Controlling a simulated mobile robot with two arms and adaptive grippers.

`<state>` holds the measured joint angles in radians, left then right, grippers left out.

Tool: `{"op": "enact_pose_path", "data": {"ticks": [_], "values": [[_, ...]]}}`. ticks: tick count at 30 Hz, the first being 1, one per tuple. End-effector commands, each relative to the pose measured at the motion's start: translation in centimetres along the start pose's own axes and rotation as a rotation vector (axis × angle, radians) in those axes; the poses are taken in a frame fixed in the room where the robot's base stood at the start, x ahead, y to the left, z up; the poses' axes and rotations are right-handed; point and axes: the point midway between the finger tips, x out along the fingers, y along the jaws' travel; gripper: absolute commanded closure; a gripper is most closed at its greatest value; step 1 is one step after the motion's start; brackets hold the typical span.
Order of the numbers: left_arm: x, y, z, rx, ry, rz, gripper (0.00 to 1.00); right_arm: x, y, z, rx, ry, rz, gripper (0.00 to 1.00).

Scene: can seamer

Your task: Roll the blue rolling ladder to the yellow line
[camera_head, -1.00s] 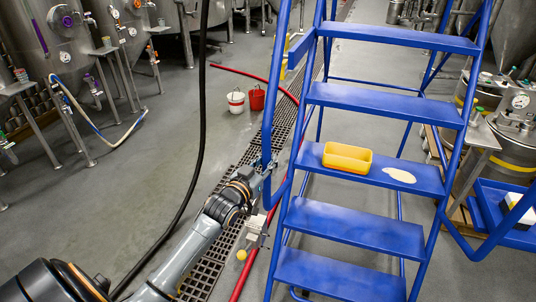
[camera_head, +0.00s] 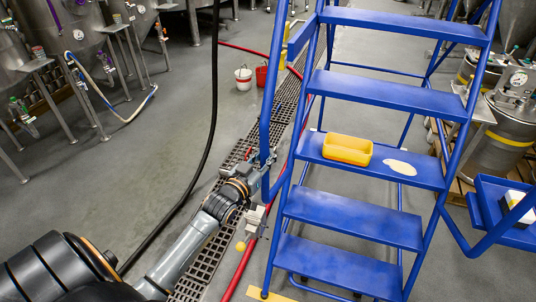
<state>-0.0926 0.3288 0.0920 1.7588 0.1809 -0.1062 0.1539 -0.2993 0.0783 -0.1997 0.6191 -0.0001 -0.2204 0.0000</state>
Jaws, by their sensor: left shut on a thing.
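The blue rolling ladder (camera_head: 364,170) stands upright at centre right in the head view. A yellow strip on the floor (camera_head: 278,298), which looks like the yellow line, shows at the bottom edge beside the ladder's near left foot. Only a short piece of it is in frame. My left gripper (camera_head: 262,167) is shut on the ladder's left blue rail, at about the height of the middle step. The fingers are small and partly hidden by the rail. My right gripper is out of view.
A yellow tray (camera_head: 348,150) and a pale spill (camera_head: 399,167) are on a step. A black hose (camera_head: 212,110), red hose (camera_head: 246,262) and drain grating (camera_head: 205,268) run left of the ladder. Buckets (camera_head: 243,79) stand behind; a blue cart (camera_head: 490,212) is close right.

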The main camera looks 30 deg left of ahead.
Motion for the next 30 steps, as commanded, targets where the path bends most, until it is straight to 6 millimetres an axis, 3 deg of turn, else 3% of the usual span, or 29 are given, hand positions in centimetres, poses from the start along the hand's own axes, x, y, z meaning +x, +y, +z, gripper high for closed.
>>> {"op": "enact_pose_path", "data": {"ticks": [1, 9, 10, 14, 24, 30], "values": [[-0.4, 0.2, 0.9, -0.002, -0.018, 0.002, 1.00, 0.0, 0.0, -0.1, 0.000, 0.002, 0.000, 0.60], [-0.4, 0.3, 1.1, -0.003, -0.021, 0.004, 1.00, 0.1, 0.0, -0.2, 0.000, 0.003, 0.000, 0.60], [-0.4, 0.3, 1.1, -0.003, -0.022, 0.004, 0.76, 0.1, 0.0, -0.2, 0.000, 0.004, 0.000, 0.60], [-0.4, 0.3, 1.0, -0.003, -0.019, 0.004, 0.52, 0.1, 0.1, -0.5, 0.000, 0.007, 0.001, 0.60], [-0.5, 0.2, 0.7, -0.002, -0.013, 0.002, 0.52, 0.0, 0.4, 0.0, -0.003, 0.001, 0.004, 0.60], [-3.1, 0.2, 0.7, -0.002, -0.015, 0.003, 0.52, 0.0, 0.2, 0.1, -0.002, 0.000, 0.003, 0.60]]}}
